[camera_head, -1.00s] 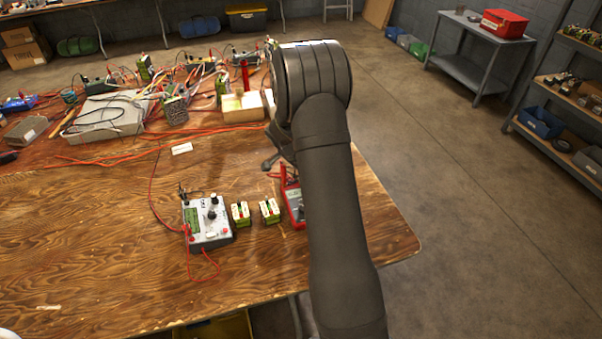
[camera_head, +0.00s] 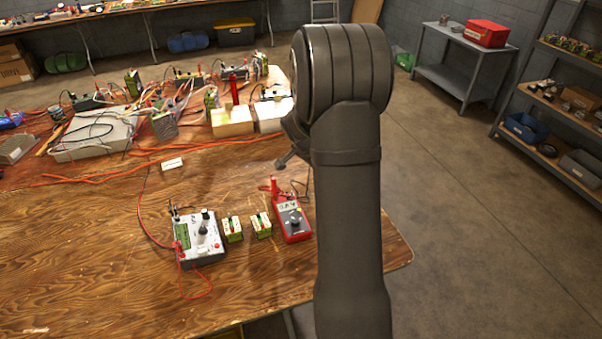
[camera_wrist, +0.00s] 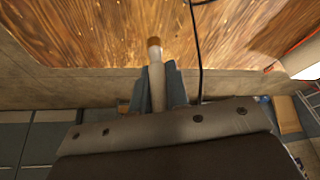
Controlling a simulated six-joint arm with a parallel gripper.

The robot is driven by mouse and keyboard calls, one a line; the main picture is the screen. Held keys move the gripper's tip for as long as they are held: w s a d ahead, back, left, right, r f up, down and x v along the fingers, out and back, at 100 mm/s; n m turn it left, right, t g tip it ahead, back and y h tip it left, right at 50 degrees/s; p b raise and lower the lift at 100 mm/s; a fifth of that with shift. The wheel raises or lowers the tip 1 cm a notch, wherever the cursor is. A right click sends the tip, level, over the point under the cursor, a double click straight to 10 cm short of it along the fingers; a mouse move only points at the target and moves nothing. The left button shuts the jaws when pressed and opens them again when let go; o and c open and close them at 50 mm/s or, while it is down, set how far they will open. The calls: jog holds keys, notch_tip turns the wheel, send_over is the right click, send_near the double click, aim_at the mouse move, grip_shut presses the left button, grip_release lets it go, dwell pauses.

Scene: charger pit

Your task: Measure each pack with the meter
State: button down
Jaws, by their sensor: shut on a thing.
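Two green-and-white packs stand side by side on the wooden table (camera_head: 90,270): a left pack (camera_head: 233,230) and a right pack (camera_head: 261,226). A red handheld meter (camera_head: 293,222) lies just right of them, with a red probe (camera_head: 274,186) upright at its far end. My gripper shows in the wrist view (camera_wrist: 158,85), shut on a pale rod with a brown tip (camera_wrist: 155,52). A black cable (camera_wrist: 195,50) passes beside it. In the head view my arm hides most of the gripper. What the rod belongs to is unclear.
A grey charger box (camera_head: 198,240) with red leads stands left of the packs. A white card (camera_head: 172,164) lies behind it. Wires, devices and pale blocks (camera_head: 232,121) crowd the table's far side. The front left of the table is clear.

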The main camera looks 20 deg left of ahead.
jog(key=s+a+n+y, duration=0.4)
jog(key=s+a+n, duration=0.8)
jog(key=s+a, duration=0.8)
jog(key=shift+g, duration=0.3)
jog(key=shift+x, duration=2.5)
jog(key=shift+s+f, duration=0.2)
jog(key=shift+f, duration=0.75)
jog(key=c, duration=1)
grip_release()
jog(key=shift+r, duration=0.1)
jog(key=shift+r, duration=3.65)
